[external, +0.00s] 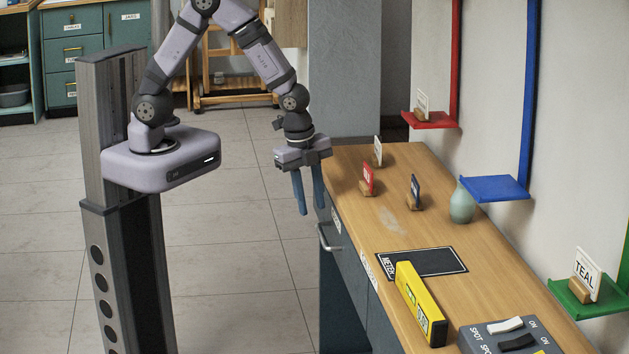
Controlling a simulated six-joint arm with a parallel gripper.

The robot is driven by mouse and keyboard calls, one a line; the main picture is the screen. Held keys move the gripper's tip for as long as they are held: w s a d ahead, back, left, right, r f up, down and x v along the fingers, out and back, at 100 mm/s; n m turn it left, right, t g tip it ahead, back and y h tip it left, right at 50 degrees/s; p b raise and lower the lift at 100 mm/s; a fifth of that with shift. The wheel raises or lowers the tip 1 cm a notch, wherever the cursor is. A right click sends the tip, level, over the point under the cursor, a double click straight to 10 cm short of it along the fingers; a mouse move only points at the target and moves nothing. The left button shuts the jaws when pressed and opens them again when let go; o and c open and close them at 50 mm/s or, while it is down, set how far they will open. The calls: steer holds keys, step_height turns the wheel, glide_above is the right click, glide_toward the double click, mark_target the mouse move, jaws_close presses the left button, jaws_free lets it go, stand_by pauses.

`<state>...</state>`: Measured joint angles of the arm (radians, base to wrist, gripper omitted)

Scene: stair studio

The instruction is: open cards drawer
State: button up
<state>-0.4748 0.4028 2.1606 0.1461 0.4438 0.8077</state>
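A wooden-topped desk (440,232) has dark grey-blue drawer fronts along its left side. A small white label (337,221) sits on this front, too small and angled to read. My gripper (311,209) hangs down beside the desk's far left corner, above and a little left of the handle. Its two blue fingers are apart with nothing seen between them, and it appears clear of the handle.
A yellow level (420,305) and a switch box (510,338) lie nearer the camera.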

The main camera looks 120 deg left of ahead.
mark_target(322, 236)
steer(key=m, duration=0.2)
steer(key=w+m, duration=0.1)
steer(key=shift+a+m, duration=0.15)
steer(key=shift+m, duration=0.25)
steer(key=shift+w+a+f, duration=0.15)
steer(key=shift+f, duration=1.05)
steer(key=shift+w+a+f, duration=0.1)
steer(key=shift+a+f, duration=0.05)
steer(key=shift+f, duration=1)
steer(key=shift+w+a+f, duration=0.15)
steer(key=shift+f, duration=1.05)
jaws_close()
